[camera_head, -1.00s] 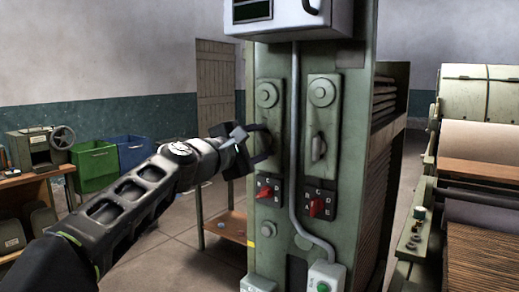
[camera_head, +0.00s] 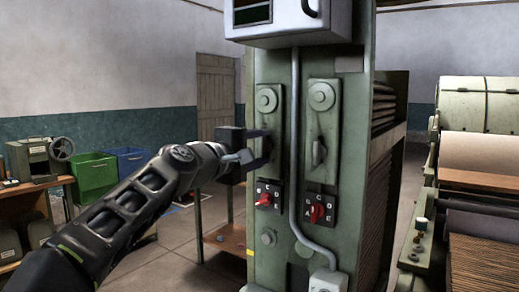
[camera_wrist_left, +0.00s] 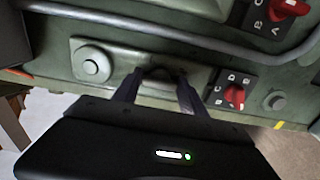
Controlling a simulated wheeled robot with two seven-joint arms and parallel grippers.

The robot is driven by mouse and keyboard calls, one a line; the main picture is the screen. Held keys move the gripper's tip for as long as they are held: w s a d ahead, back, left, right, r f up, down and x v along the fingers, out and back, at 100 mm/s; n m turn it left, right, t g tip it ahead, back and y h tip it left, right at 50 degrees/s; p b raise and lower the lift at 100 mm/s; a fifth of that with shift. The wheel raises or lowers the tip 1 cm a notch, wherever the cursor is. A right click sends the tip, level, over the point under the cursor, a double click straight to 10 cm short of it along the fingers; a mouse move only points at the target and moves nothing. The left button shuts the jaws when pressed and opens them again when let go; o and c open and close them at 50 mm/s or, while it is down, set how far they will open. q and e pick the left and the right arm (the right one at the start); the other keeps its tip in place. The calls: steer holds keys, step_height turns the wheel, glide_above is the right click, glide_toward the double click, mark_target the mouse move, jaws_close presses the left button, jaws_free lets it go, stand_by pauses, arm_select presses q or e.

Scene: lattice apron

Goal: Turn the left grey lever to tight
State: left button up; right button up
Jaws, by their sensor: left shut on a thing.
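The left grey lever is on the left plate (camera_head: 268,121) of the green machine column, and my left gripper (camera_head: 266,149) covers it in the head view. In the left wrist view the fingers of my left gripper (camera_wrist_left: 157,88) reach the same plate (camera_wrist_left: 92,64). The gripper is shut on the lever, whose body is mostly hidden between the fingers, so its angle cannot be told. The right grey lever (camera_head: 318,152) hangs upright on its own plate to the right. My right gripper is not in view.
Red knobs on black dials sit below each lever, the left one (camera_head: 265,198) and the right one (camera_head: 317,213). A grey pipe (camera_head: 295,120) runs down between the plates. A roller machine (camera_head: 480,170) stands at the right. Green (camera_head: 94,176) and blue bins (camera_head: 128,160) stand at the left.

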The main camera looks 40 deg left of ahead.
arm_select(q)
steer(key=shift+f, duration=0.1)
steer(key=o, duration=1.4)
steer(key=shift+c, duration=0.2)
steer(key=shift+s, duration=0.1)
steer(key=s+b, duration=0.1)
steer(key=s, duration=0.6)
steer(key=shift+s, duration=0.35)
steer(key=shift+d, duration=0.1)
